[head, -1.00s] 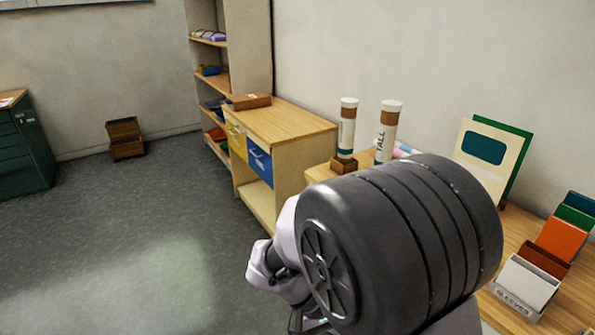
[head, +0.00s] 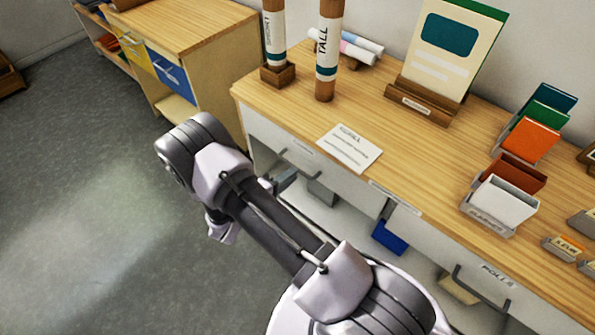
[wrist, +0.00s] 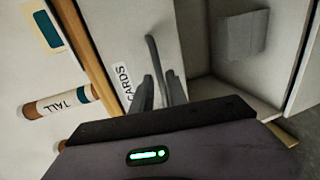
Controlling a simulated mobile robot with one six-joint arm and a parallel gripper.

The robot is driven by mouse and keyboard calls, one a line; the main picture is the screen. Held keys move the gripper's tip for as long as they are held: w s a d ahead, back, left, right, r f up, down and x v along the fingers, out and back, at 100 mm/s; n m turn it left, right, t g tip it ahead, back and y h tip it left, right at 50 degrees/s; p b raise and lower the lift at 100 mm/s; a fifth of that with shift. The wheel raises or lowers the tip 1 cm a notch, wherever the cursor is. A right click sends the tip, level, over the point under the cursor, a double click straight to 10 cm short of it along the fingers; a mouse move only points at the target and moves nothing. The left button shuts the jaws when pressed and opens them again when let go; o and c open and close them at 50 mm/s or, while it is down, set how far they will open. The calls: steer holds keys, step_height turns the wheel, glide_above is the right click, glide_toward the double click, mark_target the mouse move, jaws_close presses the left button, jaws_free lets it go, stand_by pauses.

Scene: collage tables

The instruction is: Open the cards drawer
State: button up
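The cards drawer (head: 315,165) is the left white drawer front under the wooden tabletop and looks closed. In the wrist view its front (wrist: 140,25) carries a label reading CARDS (wrist: 124,85). Its dark bar handle (wrist: 153,55) stands out from the front. My gripper (wrist: 160,90) is at the lower end of this handle in the wrist view, its fingers apart with the handle running between them. I cannot tell whether either finger touches it. In the head view my gripper (head: 287,181) is close to the drawer front, partly hidden by my arm.
Another drawer with a handle (head: 480,287) is at the right. An open shelf with a grey box (wrist: 242,35) lies below. Floor at left is clear.

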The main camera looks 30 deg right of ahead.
steer(key=x, duration=0.4)
steer(key=shift+w+b, duration=0.1)
steer(key=shift+b, duration=0.2)
jaws_close()
stand_by(1.1)
